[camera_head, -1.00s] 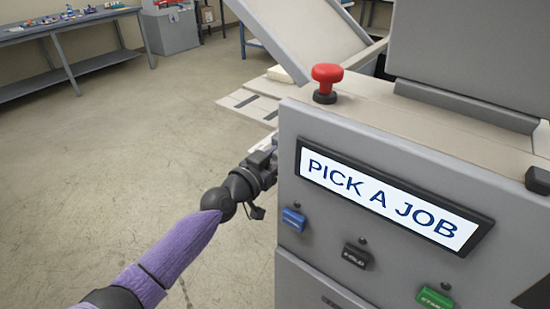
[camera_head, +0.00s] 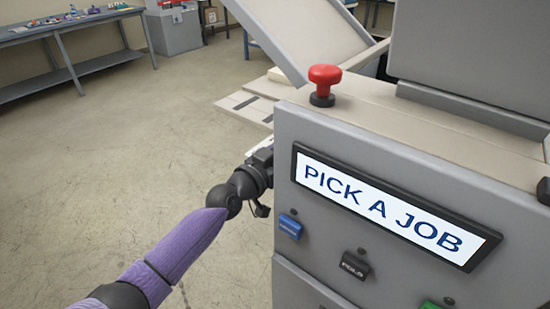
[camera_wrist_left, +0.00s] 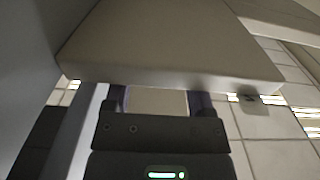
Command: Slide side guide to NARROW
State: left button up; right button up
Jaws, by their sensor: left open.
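The side guide cannot be clearly made out in either view. In the head view, my left wrist (camera_head: 257,170) is at the near left edge of the grey laminator (camera_head: 330,255), whose body hides the gripper's fingers. In the left wrist view, my left gripper (camera_wrist_left: 158,101) is open, its two dark fingers apart. A flat beige panel (camera_wrist_left: 170,45) lies across the picture just beyond the fingers, and its edge overlaps the fingertips. I cannot tell whether they touch it. A pale plate with dark slots (camera_head: 246,102) extends left from the machine. My right gripper is not in view.
The laminator's screen (camera_head: 390,207) reads PICK A JOB. A red mushroom button (camera_head: 323,85) stands on top, and a blue button (camera_head: 290,227) and a black one (camera_head: 354,265) are below. A bench (camera_head: 70,50) stands far left. The floor (camera_head: 120,150) between is clear.

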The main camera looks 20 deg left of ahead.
pick_arm(q)
jog(key=p+v, duration=0.2)
jog(key=v, duration=0.7)
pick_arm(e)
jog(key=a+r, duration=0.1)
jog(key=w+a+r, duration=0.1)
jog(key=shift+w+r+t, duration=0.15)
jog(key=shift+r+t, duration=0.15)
pick_arm(q)
jog(key=shift+r, duration=0.1)
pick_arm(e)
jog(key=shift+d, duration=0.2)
